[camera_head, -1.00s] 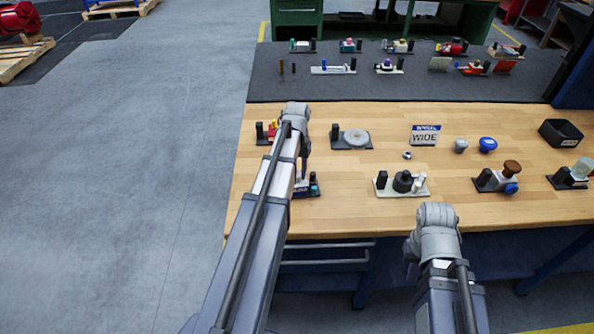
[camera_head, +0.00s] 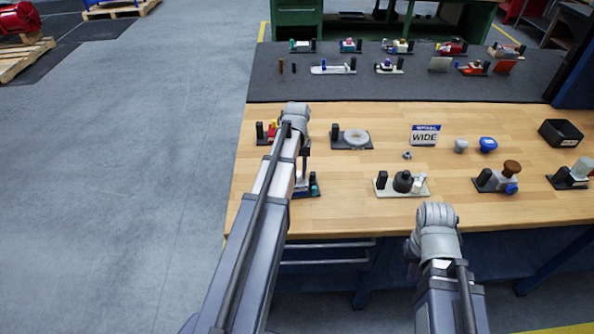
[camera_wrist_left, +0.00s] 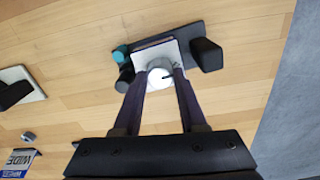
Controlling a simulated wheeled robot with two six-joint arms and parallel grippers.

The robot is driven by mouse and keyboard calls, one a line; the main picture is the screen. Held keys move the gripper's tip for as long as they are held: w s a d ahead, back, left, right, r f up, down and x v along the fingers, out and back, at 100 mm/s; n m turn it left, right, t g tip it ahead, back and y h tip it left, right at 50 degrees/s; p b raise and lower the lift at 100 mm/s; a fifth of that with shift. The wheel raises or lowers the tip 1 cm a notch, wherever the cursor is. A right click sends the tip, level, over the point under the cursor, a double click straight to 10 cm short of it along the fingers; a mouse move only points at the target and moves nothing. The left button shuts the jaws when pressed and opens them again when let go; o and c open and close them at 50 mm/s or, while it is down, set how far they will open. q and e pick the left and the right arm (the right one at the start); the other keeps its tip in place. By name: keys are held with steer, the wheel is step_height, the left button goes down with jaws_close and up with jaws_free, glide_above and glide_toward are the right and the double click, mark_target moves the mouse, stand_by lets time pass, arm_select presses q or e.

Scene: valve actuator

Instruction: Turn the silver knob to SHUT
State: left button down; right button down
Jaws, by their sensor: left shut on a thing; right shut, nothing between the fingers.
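The silver knob (camera_wrist_left: 160,76) shows in the left wrist view as a round, pale disc with a dark line on it. It sits on a white plate (camera_wrist_left: 150,53) on a dark base. My left gripper (camera_wrist_left: 163,79) has one finger on each side of the knob and is shut on it. In the head view this unit (camera_head: 306,190) is partly hidden by my left arm. No SHUT lettering is readable. My right gripper (camera_head: 411,268) is below the table's front edge, shut and empty, mostly hidden by its wrist.
A black block (camera_wrist_left: 206,54) and a teal knob (camera_wrist_left: 121,54) stand on the same unit. On the wooden table are a round-disc unit (camera_head: 356,138), a WIDE sign (camera_head: 425,135), a black-knob unit (camera_head: 402,184) and a black bin (camera_head: 561,132). Bare wood lies between them.

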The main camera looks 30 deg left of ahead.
mark_target(298, 175)
arm_select(q)
steer(key=shift+c, duration=2.3)
jaws_free()
step_height(298, 175, up, 8)
steer(key=p, duration=0.8)
steer(key=shift+f, duration=0.1)
steer(key=shift+d+f, duration=0.1)
steer(key=shift+d, duration=0.2)
steer(key=s+d+f+m+b, duration=0.2)
steer(key=s+d, duration=0.3)
steer(key=d, duration=0.5)
steer(key=s+d+f+m+b, duration=0.1)
steer(key=s+d+m, duration=0.3)
steer(key=d, duration=0.6)
steer(key=s+d+f+m+y+b, duration=0.1)
steer(key=s+d+f+m+b, duration=0.1)
steer(key=s+d, duration=0.5)
steer(key=d+m+b, duration=0.1)
steer(key=d, duration=0.2)
steer(key=shift+s+f, duration=0.2)
steer(key=shift+f, duration=0.15)
